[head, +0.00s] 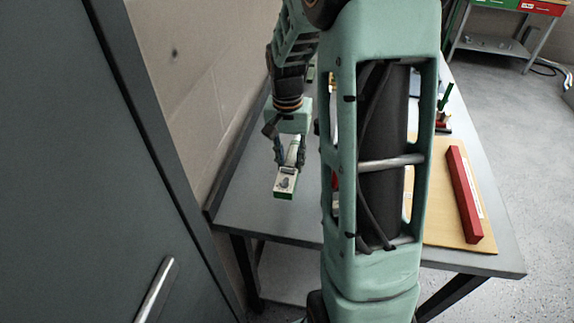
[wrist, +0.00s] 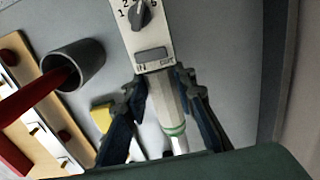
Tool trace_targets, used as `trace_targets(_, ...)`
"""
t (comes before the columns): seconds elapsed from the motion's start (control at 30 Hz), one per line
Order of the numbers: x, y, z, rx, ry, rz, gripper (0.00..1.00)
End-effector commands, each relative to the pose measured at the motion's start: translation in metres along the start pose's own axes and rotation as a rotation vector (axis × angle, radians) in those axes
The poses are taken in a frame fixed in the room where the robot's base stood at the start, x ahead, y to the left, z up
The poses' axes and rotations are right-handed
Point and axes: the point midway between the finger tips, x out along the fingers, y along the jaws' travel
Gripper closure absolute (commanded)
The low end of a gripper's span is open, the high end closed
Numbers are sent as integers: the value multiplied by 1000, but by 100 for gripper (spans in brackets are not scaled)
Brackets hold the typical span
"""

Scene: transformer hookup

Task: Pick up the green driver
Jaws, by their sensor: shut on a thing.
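In the wrist view my gripper (wrist: 163,88) grips the handle just below the box. The driver is over the left part of the grey table; its exact height above the top is hard to tell.
A grey cup (wrist: 90,68) with a red piece in it stands beside the driver. A red bar (head: 464,195) lies on a tan board (head: 445,235) at the right of the table (head: 275,222). A wall and a dark door (head: 70,170) are at left. My arm hides the table's middle.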

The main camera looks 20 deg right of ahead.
Motion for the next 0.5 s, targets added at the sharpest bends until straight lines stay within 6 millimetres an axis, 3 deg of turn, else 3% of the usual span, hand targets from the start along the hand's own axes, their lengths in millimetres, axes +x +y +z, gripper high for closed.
trace_targets(0.17, -32, 14, 21, 1, 7, -3, 100)
trace_targets(0.5, -54, 46, 71, 1, 4, -2, 100)
